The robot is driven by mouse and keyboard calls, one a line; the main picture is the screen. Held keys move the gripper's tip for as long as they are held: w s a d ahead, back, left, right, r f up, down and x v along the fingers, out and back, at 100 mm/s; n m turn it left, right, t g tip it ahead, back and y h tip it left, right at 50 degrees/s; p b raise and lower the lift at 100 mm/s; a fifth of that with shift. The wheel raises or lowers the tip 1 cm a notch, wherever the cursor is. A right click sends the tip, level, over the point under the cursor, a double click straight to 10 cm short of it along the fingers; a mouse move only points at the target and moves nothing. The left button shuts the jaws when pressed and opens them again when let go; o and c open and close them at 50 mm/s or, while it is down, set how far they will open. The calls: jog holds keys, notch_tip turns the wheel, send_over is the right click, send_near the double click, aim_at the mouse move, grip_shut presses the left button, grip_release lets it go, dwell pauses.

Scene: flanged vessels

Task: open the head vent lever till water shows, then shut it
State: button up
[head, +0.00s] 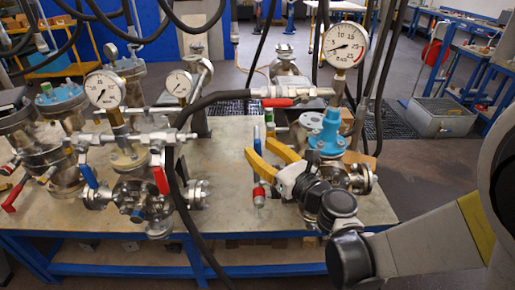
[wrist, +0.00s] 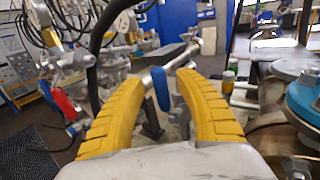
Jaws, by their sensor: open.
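A blue lever (wrist: 160,88) on a silver pipe (wrist: 182,58) shows between my fingers in the wrist view, and I cannot tell if they touch it. It looks like the head vent lever, but I cannot be sure. My gripper (wrist: 158,84) is open, its yellow fingers spread either side of the lever. In the head view my gripper (head: 258,149) reaches left beside the vessel with the light-blue head (head: 323,140). I see no water.
A pressure gauge (head: 345,45) and a red lever (head: 278,102) stand above the light-blue head. More flanged vessels (head: 140,200) with gauges, hoses and levers crowd the left of the bench. A black hose (head: 180,185) hangs left of my gripper. Bare bench top (head: 222,160) lies between.

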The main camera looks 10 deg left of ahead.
jog(key=shift+x, duration=0.8)
grip_shut()
